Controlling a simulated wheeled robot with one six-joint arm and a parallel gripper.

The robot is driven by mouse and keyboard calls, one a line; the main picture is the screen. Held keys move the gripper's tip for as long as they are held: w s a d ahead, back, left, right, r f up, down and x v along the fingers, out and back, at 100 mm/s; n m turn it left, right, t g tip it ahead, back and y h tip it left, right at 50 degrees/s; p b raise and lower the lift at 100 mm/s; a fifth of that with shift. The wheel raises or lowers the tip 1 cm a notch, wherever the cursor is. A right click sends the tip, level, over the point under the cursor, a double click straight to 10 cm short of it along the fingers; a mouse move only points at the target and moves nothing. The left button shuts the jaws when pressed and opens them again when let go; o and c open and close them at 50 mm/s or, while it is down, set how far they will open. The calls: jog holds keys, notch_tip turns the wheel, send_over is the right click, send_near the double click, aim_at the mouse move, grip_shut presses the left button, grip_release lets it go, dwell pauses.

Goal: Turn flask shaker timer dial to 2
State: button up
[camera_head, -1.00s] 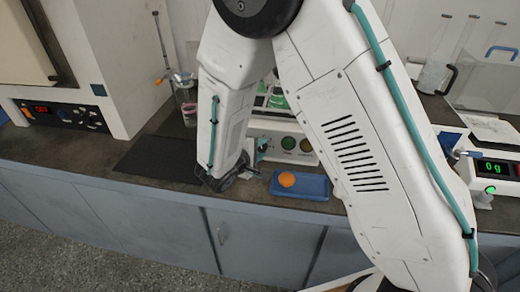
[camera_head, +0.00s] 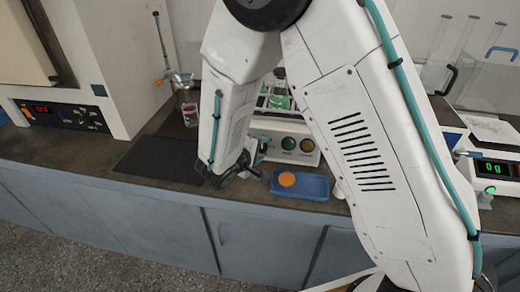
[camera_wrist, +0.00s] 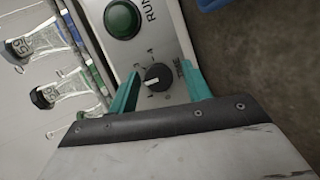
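The timer dial (camera_wrist: 158,76) is a round black knob with a white pointer mark, on the pale front panel (camera_wrist: 176,40) of the flask shaker. The small numbers around it are hard to read, so I cannot tell its setting. My gripper (camera_wrist: 160,70) is open, with one teal finger on each side of the dial; gaps seem to show on both sides. In the head view the shaker's panel (camera_head: 271,124) is seen beside my arm, with my gripper (camera_head: 259,152) at its left end, where the dial is hidden.
A green RUN button (camera_wrist: 121,19) sits beyond the dial, and glass flasks (camera_wrist: 55,92) stand on the left. In the head view, a blue tray (camera_head: 314,187) with an orange piece is close right of my gripper. A black mat (camera_head: 157,160) lies left.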

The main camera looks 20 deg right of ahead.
jog(key=v, duration=0.7)
jog(key=shift+s+a+r, duration=0.15)
jog(key=shift+s+a, duration=0.1)
dwell(0.5)
